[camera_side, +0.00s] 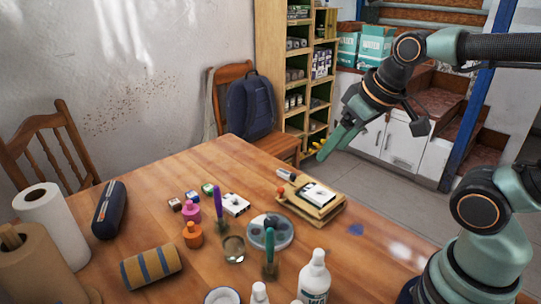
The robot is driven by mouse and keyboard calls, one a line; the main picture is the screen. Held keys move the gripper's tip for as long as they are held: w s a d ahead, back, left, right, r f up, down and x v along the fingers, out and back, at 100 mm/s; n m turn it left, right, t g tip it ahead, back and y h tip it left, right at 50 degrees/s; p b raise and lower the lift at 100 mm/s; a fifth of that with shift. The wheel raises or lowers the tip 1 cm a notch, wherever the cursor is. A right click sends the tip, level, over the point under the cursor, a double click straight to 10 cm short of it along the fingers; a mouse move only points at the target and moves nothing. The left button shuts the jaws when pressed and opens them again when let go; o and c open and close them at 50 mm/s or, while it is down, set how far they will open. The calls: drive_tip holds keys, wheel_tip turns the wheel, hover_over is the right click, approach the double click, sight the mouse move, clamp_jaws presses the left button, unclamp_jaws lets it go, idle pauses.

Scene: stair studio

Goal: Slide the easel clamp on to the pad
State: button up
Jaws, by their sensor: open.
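A small pad (318,194) with a white top sheet and a dark picture lies on a light wooden easel board (322,213) on the right part of the table. A small grey and dark piece (286,175) lies at the back left of the board; it may be the easel clamp, but it is too small to tell. A red knob-like spot (280,190) shows at the board's left edge. My gripper (370,144) is open and empty, above and behind the board, clear of the table things. Its green finger points down and left.
On the wooden table (180,210) stand a round palette (283,236), a glass jar (233,249), several paint bottles, upright brushes, a striped roll (151,268) and a white bottle (315,278). A chair with a blue backpack (250,106) is behind. The table's right edge is fairly clear.

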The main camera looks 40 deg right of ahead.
drive_tip(key=shift+w+d+r, duration=0.1)
drive_tip(key=shift+w+r, duration=0.05)
drive_tip(key=shift+w, duration=0.15)
drive_tip(key=shift+c, duration=0.4)
drive_tip(key=n+g, duration=0.6)
drive_tip(key=n, duration=0.3)
hover_over(293, 174)
wheel_tip(293, 174, down, 8)
wheel_tip(293, 174, down, 12)
clamp_jaws()
idle(0.3)
